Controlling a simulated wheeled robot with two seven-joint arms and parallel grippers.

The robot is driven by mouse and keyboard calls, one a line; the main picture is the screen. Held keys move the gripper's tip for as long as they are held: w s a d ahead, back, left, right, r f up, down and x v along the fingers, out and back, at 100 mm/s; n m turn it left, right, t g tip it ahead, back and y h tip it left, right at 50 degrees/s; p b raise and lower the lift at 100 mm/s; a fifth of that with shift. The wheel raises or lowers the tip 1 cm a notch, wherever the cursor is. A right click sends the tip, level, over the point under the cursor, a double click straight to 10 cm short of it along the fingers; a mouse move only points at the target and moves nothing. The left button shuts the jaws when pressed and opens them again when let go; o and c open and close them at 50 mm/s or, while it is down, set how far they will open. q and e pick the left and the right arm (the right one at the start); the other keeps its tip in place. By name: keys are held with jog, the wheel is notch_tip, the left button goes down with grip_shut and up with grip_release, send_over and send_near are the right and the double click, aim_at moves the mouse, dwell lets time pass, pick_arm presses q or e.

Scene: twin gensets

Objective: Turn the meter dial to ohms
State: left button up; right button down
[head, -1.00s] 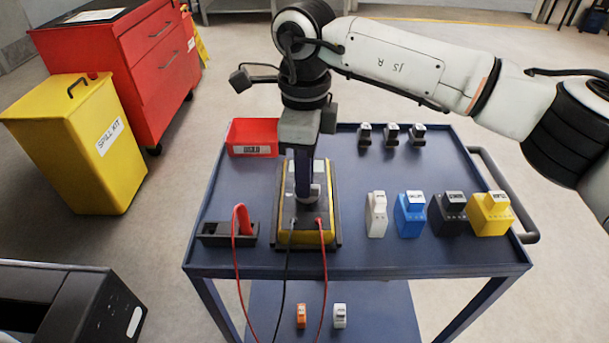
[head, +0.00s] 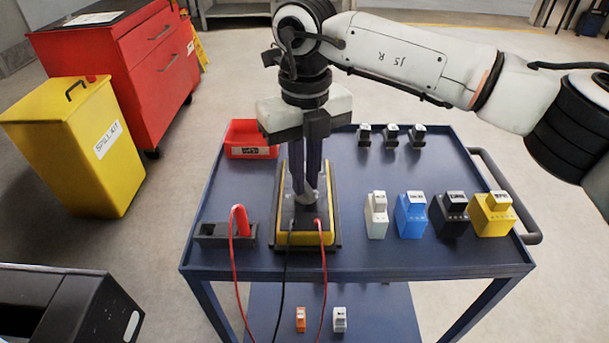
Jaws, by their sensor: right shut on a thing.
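The meter (head: 306,236) is a yellow and black case lying on the blue cart top, with red and black leads at its near end. My right gripper (head: 306,194) points down over the meter's middle. Its fingers are shut on the meter dial, which they largely hide, so I cannot read the dial's setting. The meter's display is hidden behind the gripper. My left gripper is not in view.
The blue cart (head: 350,258) also bears a red bin (head: 250,152), a dark holder (head: 214,232) with a red probe, and several white, blue, black and yellow blocks at right. A yellow spill kit bin (head: 90,150) stands at left.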

aim_at(306, 184)
jog(key=m, duration=0.5)
jog(key=shift+d+b, duration=0.1)
jog(key=shift+b, duration=0.2)
jog(key=shift+m, duration=0.3)
jog(key=c, duration=1.8)
grip_release()
notch_tip(306, 184, up, 10)
jog(key=shift+r+p, duration=0.2)
jog(key=shift+p, duration=0.25)
